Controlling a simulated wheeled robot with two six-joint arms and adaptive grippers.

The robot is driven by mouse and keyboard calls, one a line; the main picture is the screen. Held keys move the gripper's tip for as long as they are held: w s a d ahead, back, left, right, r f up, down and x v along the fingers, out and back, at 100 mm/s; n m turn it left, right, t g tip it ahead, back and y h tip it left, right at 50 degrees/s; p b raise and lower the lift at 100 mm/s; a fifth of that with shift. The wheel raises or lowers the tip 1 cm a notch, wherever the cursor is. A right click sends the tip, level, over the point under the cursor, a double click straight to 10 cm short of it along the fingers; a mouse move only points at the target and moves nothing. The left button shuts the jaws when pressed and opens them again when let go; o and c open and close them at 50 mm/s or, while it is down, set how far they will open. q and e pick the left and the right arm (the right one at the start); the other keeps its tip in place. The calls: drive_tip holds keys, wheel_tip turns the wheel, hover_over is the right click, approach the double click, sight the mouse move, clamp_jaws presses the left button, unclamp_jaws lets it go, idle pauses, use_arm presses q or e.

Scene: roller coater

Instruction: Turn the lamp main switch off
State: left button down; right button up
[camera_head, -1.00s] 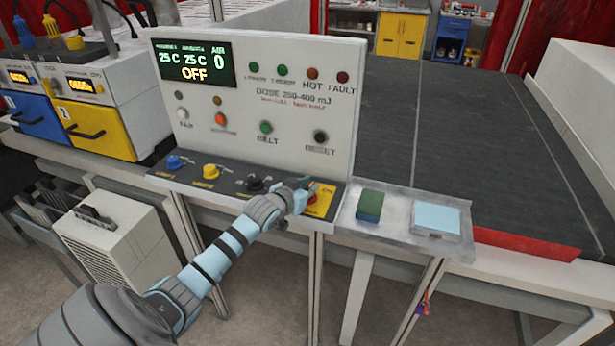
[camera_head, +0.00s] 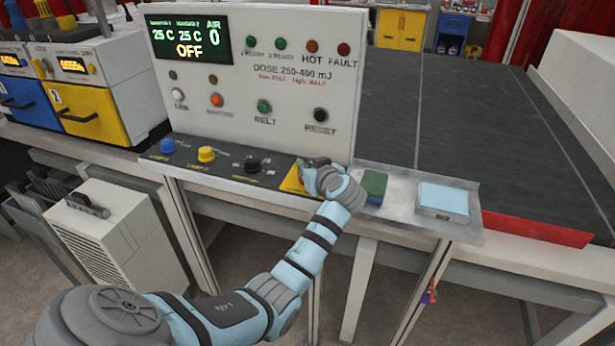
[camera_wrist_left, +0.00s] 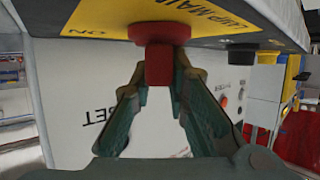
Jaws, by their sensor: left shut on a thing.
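The lamp main switch is a red knob (camera_wrist_left: 160,35) with a flat handle on a yellow plate (camera_wrist_left: 95,18) marked LAMP MAIN and ON. In the head view the yellow plate (camera_head: 292,181) sits at the right end of the console's sloping front strip, and my gripper mostly covers the knob. My left gripper (camera_head: 311,176) is at the knob, its wrist reaching in from the right of the plate. In the left wrist view its two fingers (camera_wrist_left: 160,75) are shut on the red handle, one on each side. My right gripper is out of view.
A blue knob (camera_head: 167,146), yellow knob (camera_head: 206,154) and black knob (camera_head: 253,162) line the strip to the left. The display (camera_head: 188,38) reads OFF. A green block (camera_head: 374,186) and a pale blue pad (camera_head: 443,198) lie to the right, close to my wrist.

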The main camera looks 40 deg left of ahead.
use_arm(q)
drive_tip(key=shift+s+d+f+n+g+y+b, duration=0.15)
drive_tip(key=shift+f+n+g+y+b, duration=0.15)
drive_tip(key=shift+f+n+g+b, duration=0.35)
drive_tip(key=shift+r, duration=0.1)
drive_tip(key=c, duration=1.6)
unclamp_jaws()
drive_tip(key=shift+o, duration=0.2)
drive_tip(key=shift+r, duration=0.1)
drive_tip(key=shift+r, duration=0.1)
drive_tip(key=v, duration=1.1)
drive_tip(key=shift+d+r, duration=0.2)
drive_tip(key=shift+d, duration=0.15)
drive_tip(key=shift+s, duration=0.1)
